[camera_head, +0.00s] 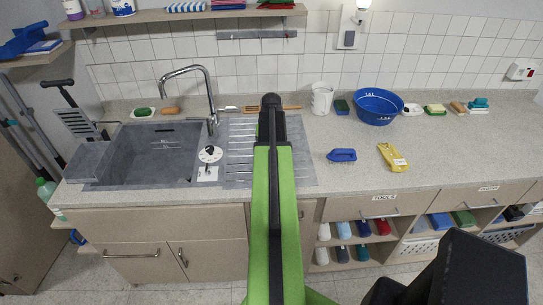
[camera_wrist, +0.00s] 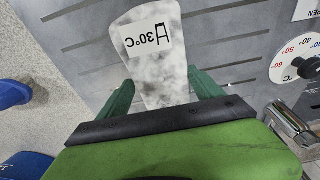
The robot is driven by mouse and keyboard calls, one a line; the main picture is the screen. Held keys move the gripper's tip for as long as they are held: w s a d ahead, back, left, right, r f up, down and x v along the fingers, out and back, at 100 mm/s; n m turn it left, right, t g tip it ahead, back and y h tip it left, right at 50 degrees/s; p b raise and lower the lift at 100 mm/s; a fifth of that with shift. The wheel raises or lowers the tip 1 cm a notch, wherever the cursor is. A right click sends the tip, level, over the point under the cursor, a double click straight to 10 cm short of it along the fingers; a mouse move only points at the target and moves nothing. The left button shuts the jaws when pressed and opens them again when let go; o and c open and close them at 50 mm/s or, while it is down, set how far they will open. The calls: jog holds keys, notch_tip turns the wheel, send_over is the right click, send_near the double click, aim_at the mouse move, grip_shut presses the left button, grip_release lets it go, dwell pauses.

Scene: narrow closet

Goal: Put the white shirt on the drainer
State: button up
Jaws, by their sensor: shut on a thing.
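A white, grey-mottled piece with a label reading "30°C", which I take for the white shirt (camera_wrist: 158,82), is between the two green fingers of my gripper (camera_wrist: 163,92) in the wrist view. My gripper is shut on it. The grey ribbed drainer (camera_wrist: 235,32) lies behind it, and I cannot tell whether the shirt touches it. In the head view the drainer (camera_head: 237,165) is right of the sink, and my arm crosses over its right part. The shirt is hidden there behind my arm.
The grey sink (camera_head: 155,160) with a tap (camera_head: 208,95) is left of the drainer. A temperature dial (camera_head: 210,153) sits between them.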

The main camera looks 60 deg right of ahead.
notch_tip(320, 180, down, 2)
jog(key=shift+b, duration=0.3)
jog(key=shift+r, duration=0.3)
jog(key=shift+f, duration=0.25)
jog(key=o, duration=1.9)
jog(key=shift+r, duration=0.1)
jog(key=shift+c, duration=0.2)
notch_tip(320, 180, up, 12)
jog(key=s+a+p, duration=0.1)
jog(key=p, duration=1.1)
jog(key=shift+a, duration=0.25)
